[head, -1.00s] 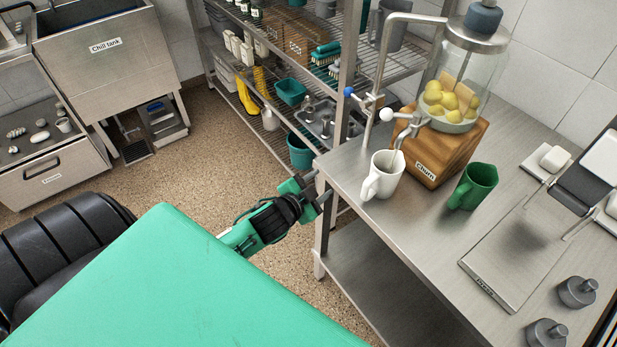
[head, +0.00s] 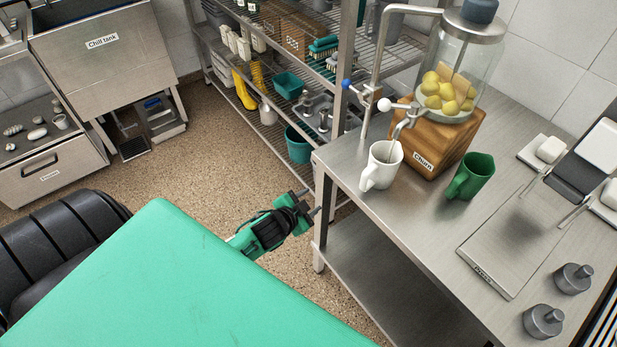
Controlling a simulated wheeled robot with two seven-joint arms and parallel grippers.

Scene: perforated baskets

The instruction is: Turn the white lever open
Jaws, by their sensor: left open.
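The white lever (head: 384,104) is a round white knob on the tap at the front of the churn, a clear jar (head: 459,75) of yellow pieces on a wooden base (head: 437,142). A blue knob (head: 347,84) sits on the pipe to its left. A white mug (head: 382,166) stands under the spout. My left gripper (head: 312,203) is open and empty, off the table's left edge, below and left of the mug and well apart from the lever. My right gripper is not in view.
A green mug (head: 470,176) stands right of the churn. A scale-like flat plate (head: 513,246) and grey weights (head: 543,320) lie on the steel table (head: 400,214). A wire shelf (head: 270,62) stands behind. Open floor (head: 215,150) lies left of the table.

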